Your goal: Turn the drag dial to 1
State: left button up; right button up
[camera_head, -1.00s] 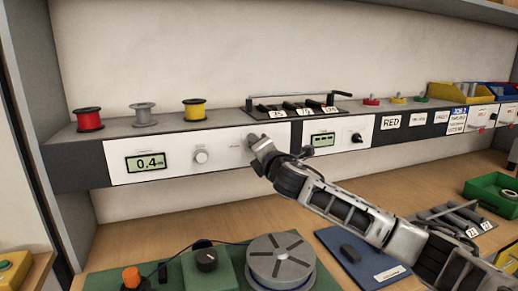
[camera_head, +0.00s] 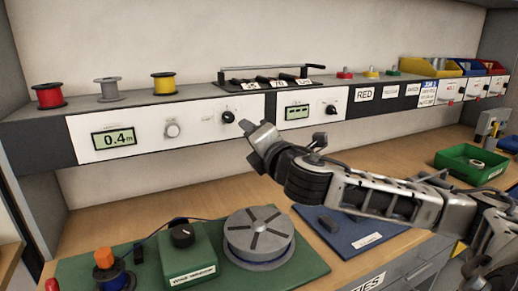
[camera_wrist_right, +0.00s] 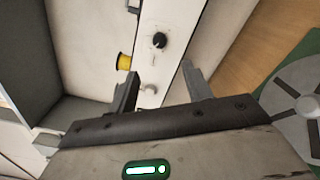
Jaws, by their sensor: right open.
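The white panel (camera_head: 190,128) on the shelf front carries a display reading 0.4 m, a silver knob (camera_head: 172,130) and a black knob (camera_head: 228,117). The small labels are unreadable, so I cannot tell for sure which is the drag dial. In the right wrist view the black knob (camera_wrist_right: 159,40) lies ahead of the open fingers, with marks around it. The silver knob (camera_wrist_right: 150,88) lies between the fingers in that view. My right gripper (camera_head: 258,133) is open and empty, just below right of the black knob. My left gripper is not in view.
Another panel with a display and black knob (camera_head: 331,109) is to the right. Spools (camera_head: 107,90) stand on the shelf above. Below, the bench holds a green winder (camera_head: 187,253), a large grey reel (camera_head: 258,238) and a green tray (camera_head: 470,167).

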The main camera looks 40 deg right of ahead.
jog(key=shift+v, duration=1.1)
jog(key=s+a+f+m+g, duration=0.2)
jog(key=f+m, duration=0.1)
jog(key=f, duration=0.4)
jog(key=s+a+f+m+g+y, duration=0.1)
jog(key=s+a+f+m+g, duration=0.1)
jog(key=f, duration=0.5)
jog(key=s+a+f+m+g, duration=0.3)
jog(key=s+f+m, duration=0.1)
jog(key=f, duration=0.3)
jog(key=shift+a+f+m, duration=0.15)
jog(key=shift+f+m, duration=0.1)
jog(key=shift+m, duration=0.25)
jog(key=s+a+f+m+g+y, duration=0.2)
jog(key=s+a+f+m+g, duration=0.3)
jog(key=s, duration=0.4)
jog(key=s+a+f+m+g+y, duration=0.1)
jog(key=s+a+f+m+g, duration=0.15)
jog(key=s+f+m, duration=0.4)
jog(key=w+a+f+n+t+y, duration=0.2)
jog(key=w+a+f+t+y, duration=0.1)
jog(key=w+a+f+t, duration=0.2)
notch_tip(320, 180, down, 3)
jog(key=shift+a+n+t, duration=0.35)
jog(key=shift+a+t, duration=0.15)
jog(key=shift+t, duration=0.55)
